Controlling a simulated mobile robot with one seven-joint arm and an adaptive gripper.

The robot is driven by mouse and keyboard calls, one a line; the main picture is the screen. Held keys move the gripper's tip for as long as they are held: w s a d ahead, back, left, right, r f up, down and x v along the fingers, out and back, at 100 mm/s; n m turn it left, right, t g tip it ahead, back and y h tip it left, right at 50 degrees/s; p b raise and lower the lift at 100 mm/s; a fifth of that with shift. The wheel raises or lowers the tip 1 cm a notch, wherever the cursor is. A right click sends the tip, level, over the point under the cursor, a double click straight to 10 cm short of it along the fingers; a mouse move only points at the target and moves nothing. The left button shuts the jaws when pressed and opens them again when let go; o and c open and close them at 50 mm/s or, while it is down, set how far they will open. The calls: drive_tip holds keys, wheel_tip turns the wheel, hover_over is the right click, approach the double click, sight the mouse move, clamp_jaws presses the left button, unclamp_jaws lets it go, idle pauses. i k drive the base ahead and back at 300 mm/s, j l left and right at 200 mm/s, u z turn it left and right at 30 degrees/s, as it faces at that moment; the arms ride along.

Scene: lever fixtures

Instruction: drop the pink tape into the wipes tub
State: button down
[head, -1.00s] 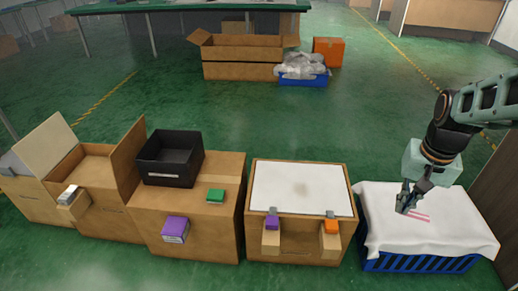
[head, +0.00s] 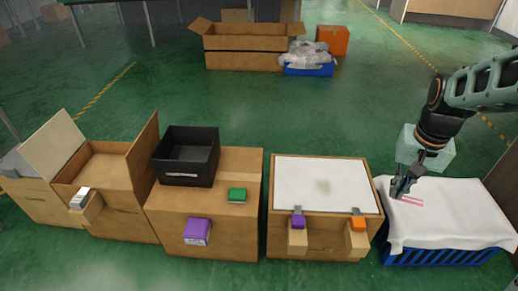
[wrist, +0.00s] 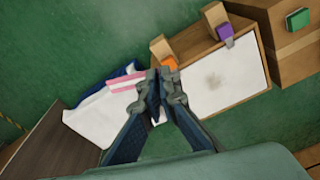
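My gripper (head: 400,187) hangs above the left part of the cloth-covered blue crate. It also shows in the wrist view (wrist: 160,76), its fingertips close together. The pink tape (head: 408,202) shows as thin pink strips reaching right from the fingertips in the head view. In the wrist view the pink tape (wrist: 126,80) reaches left from the fingertips. It appears held, above the cloth; the part between the fingers is hidden. I cannot pick out a wipes tub for certain. An open black bin (head: 187,155) stands on a brown box.
White cloth (head: 450,215) covers the blue crate (head: 440,257). Left of it stands a white-topped box (head: 325,185) with a purple lever (head: 298,222) and an orange lever (head: 357,223). The brown box (head: 165,225) carries green and purple parts. Open green floor lies behind.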

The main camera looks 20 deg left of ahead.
sight(189, 155)
drive_tip(key=j, duration=1.25)
drive_tip(key=i+j, duration=0.15)
drive_tip(key=j, duration=2.4)
drive_tip(key=i, duration=0.05)
